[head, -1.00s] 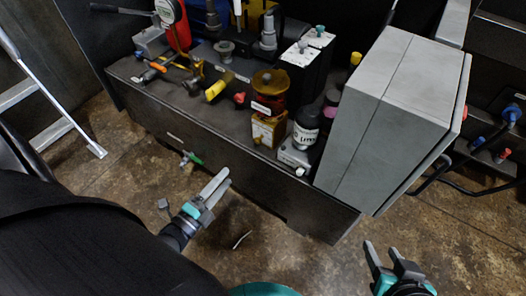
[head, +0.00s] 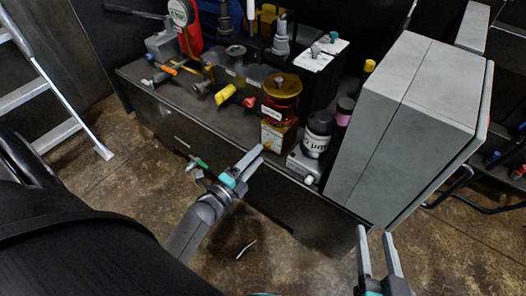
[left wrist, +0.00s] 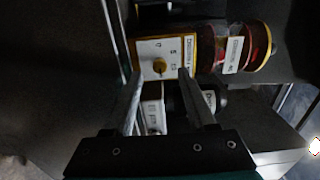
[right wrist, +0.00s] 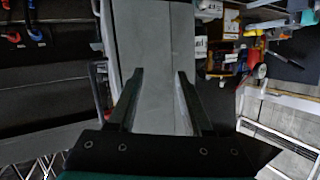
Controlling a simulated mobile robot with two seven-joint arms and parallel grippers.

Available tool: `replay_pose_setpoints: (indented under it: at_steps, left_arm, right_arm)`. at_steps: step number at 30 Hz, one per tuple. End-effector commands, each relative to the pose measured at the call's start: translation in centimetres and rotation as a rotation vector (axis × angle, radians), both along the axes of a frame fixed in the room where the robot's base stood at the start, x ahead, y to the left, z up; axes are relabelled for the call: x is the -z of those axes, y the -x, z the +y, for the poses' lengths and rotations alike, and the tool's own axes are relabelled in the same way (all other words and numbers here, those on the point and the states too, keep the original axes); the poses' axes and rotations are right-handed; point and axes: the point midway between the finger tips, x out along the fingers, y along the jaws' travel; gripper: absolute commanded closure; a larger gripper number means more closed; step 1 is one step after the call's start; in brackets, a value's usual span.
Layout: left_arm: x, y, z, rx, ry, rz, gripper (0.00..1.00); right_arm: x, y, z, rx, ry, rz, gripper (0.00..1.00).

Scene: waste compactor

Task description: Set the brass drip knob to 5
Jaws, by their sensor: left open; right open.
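The brass knob (left wrist: 158,66) sits on the pale, marked face of a yellow-edged box (left wrist: 142,47). A "5" seems to be among the sideways marks; the knob's setting is too small to read. The box (head: 272,136) stands below an amber oil reservoir (head: 281,86) on the bench, also in the left wrist view (left wrist: 235,50). My left gripper (head: 257,157) is open, in front of and just below the box. In the left wrist view its fingers (left wrist: 159,77) frame the knob without visible contact. My right gripper (head: 374,235) is open and empty, in front of the grey cabinet.
A dark bottle with a white label (head: 318,134) stands right of the box. The large grey cabinet (head: 410,120) bounds the right side. A yellow-handled valve (head: 226,94) and a red knob (head: 250,102) are to the left.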

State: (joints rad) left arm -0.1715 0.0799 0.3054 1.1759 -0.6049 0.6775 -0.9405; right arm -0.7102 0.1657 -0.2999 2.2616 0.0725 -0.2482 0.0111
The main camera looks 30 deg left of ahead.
Motion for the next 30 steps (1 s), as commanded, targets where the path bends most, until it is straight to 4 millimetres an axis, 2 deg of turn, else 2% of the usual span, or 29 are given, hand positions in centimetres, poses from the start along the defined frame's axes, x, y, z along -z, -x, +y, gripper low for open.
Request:
replay_pose_setpoints:
  at_steps: [3,12,26,30]
  left_arm:
    - [0.1,-1.3,-0.1,0.001,0.0,-0.001,0.44]
    - [0.1,-3.3,-0.2,0.001,-0.001,0.0,0.44]
    - [0.0,-3.8,-0.3,0.0,-0.001,0.0,0.44]
    - [0.0,-3.7,-0.3,0.0,-0.001,0.0,0.59]
  right_arm:
    - [-0.2,0.2,0.5,0.0,-0.037,-0.054,0.5]
    - [-1.2,0.8,1.1,0.007,-0.108,-0.162,0.5]
    - [-1.6,1.0,1.1,0.011,-0.126,-0.19,0.5]
    - [-1.6,1.0,1.1,0.01,-0.125,-0.189,0.5]
